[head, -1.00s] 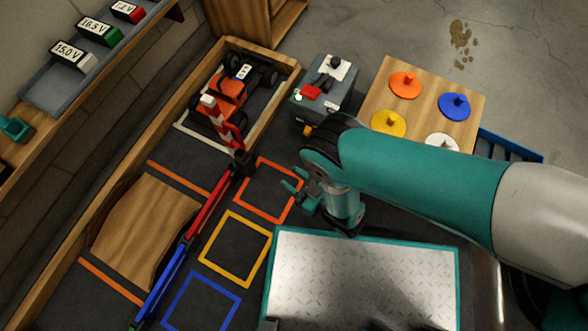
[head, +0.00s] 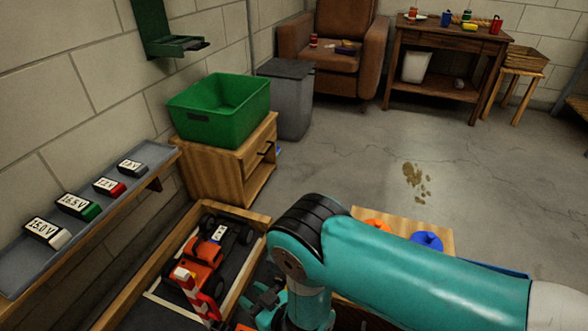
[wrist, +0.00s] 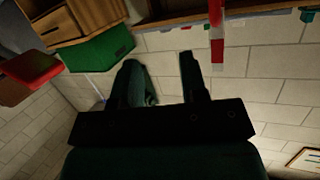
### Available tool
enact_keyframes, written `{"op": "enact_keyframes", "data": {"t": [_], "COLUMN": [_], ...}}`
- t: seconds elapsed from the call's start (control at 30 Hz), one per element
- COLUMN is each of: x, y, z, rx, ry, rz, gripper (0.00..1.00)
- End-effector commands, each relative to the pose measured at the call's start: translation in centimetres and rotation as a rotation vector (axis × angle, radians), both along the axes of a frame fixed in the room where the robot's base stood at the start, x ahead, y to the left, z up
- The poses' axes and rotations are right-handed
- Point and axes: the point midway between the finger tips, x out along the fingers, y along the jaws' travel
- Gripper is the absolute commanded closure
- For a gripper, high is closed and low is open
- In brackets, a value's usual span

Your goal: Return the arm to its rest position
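My arm is teal and reaches in from the lower right of the head view, bent at a dark elbow joint. My gripper (head: 266,302) hangs low near the bottom middle of the head view, beside the wooden-walled track. In the wrist view my gripper (wrist: 160,85) shows two dark fingers spread apart with nothing between them. It is open and empty. The wrist view looks toward the block wall (wrist: 240,105), with the room appearing upside down. My base is out of view.
The track holds an orange racecar (head: 207,255) behind a red-and-white striped barrier (head: 195,295). A green bin (head: 218,108) stands on a wooden cabinet (head: 225,165). Batteries lie on a wall shelf (head: 95,225). Orange (head: 376,223) and blue (head: 427,240) discs sit right of my elbow. Open floor lies beyond.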

Motion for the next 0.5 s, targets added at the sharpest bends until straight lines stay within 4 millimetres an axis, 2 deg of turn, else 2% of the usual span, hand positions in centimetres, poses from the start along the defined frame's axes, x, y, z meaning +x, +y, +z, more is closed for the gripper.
{"op": "enact_keyframes", "data": {"t": [0.03,0.1,0.23,0.37,0.5], "x": [2.4,4.7,7.9,9.1,8.4], "y": [0.7,0.9,0.0,-2.3,-5.9], "z": [2.8,6.0,12.4,18.9,25.8], "rx": [-0.018,-0.057,-0.121,-0.184,-0.248], "ry": [0.037,0.108,0.237,0.366,0.495], "rz": [-0.028,-0.058,-0.096,-0.115,-0.114], "gripper": [0.60,0.60,0.60,0.60,0.60]}}
